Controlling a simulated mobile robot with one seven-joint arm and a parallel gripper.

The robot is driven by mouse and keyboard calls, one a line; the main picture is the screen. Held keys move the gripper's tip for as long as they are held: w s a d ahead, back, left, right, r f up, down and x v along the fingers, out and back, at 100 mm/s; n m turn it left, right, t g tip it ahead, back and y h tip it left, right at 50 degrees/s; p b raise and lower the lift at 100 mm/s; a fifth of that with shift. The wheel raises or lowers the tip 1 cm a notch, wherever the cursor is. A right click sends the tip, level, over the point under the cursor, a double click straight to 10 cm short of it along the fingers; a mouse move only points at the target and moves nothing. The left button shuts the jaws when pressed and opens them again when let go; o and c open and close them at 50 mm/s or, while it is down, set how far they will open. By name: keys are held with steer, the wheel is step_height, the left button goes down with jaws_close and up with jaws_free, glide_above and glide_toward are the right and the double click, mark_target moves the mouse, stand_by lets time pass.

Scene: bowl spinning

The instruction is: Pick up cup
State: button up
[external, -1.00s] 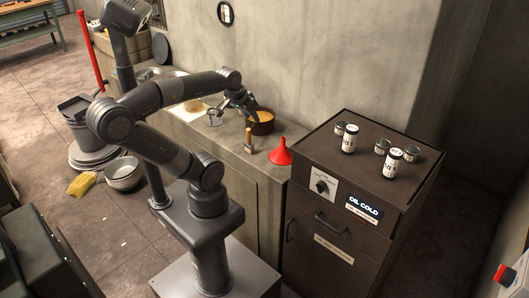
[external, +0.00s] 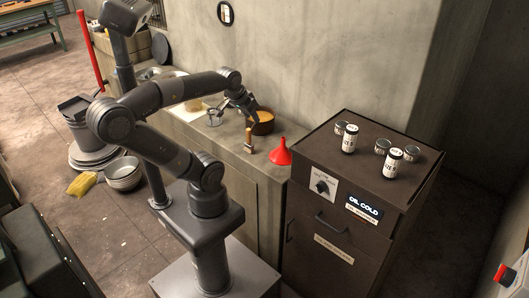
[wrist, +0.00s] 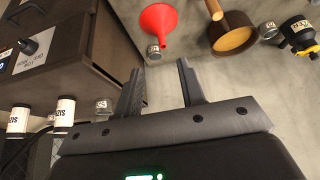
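A small, pale, see-through or shiny cup-like vessel (external: 214,118) stands on the counter in the external view, just left of my gripper. It is too small to be sure it is the cup. My gripper (external: 246,108) is above the counter, beside a brown pot (external: 264,124). In the wrist view my gripper (wrist: 161,80) has its two dark fingers apart with nothing between them. The brown pot (wrist: 233,38) with a wooden handle lies beyond the fingers, upper right. I cannot pick out the cup for certain in the wrist view.
A brown cabinet (external: 340,195) with several jars and tins on top stands to the right. The concrete wall (external: 300,60) rises close behind the counter.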

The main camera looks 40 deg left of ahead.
steer(key=shift+o, duration=0.5)
steer(key=o, duration=0.7)
steer(key=w+d+r+g, duration=0.1)
steer(key=w+d+r, duration=0.35)
steer(key=w, duration=0.35)
steer(key=n+g, duration=0.3)
steer(key=g, duration=0.2)
glide_above(342, 126)
steer(key=s+d, duration=0.1)
steer(key=f, duration=0.5)
steer(key=shift+s+d+f, duration=0.1)
steer(key=shift+d+f, duration=0.15)
steer(key=shift+f, duration=0.05)
steer(key=shift+s+a+f, duration=0.1)
steer(key=shift+s+f, duration=0.15)
steer(key=shift+f, duration=1.15)
steer(key=shift+s+a+f, duration=0.1)
steer(key=shift+s+f, duration=0.1)
steer(key=shift+f, duration=1.15)
